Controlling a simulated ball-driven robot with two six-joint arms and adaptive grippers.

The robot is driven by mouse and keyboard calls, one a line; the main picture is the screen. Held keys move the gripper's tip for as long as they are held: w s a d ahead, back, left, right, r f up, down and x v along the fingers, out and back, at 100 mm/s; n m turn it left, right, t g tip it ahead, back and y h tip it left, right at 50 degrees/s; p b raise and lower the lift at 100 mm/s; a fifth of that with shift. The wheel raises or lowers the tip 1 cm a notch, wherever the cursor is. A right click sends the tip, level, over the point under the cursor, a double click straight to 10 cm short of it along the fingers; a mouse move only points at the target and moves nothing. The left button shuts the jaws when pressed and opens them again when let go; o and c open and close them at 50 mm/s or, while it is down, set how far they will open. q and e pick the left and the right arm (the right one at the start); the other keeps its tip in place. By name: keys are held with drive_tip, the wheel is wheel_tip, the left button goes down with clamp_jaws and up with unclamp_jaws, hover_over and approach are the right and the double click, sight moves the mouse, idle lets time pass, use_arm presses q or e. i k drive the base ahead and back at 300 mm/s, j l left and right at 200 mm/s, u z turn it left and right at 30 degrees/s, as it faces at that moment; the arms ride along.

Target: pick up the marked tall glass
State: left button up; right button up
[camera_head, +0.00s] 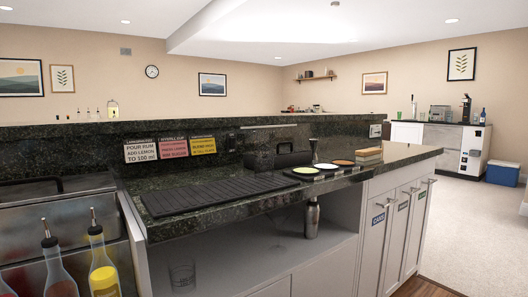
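A clear glass (182,276) stands on the lower shelf under the counter, near the bottom left of the head view. It is faint and see-through, and I cannot make out a mark on it or tell whether it is the marked tall glass. No other clear drinking glass can be made out on the counter. Neither of my grippers is in view.
A dark stone counter (240,207) holds a black ribbed mat (210,195), coloured round dishes (290,179) and stacked wooden blocks (369,155). A steel shaker (312,218) stands below. Bottles with pourers (102,270) are at lower left. Open floor (470,225) lies right.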

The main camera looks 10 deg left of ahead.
sight(263, 140)
drive_tip(key=i+l+u, duration=0.1)
drive_tip(key=u, duration=0.85)
drive_tip(key=i+l+u, duration=0.15)
drive_tip(key=l+u, duration=0.15)
drive_tip(key=l, duration=0.15)
drive_tip(key=i+l+u, duration=0.1)
drive_tip(key=l+u, duration=0.25)
drive_tip(key=l, duration=0.15)
drive_tip(key=l+u, duration=0.3)
drive_tip(key=l, duration=0.2)
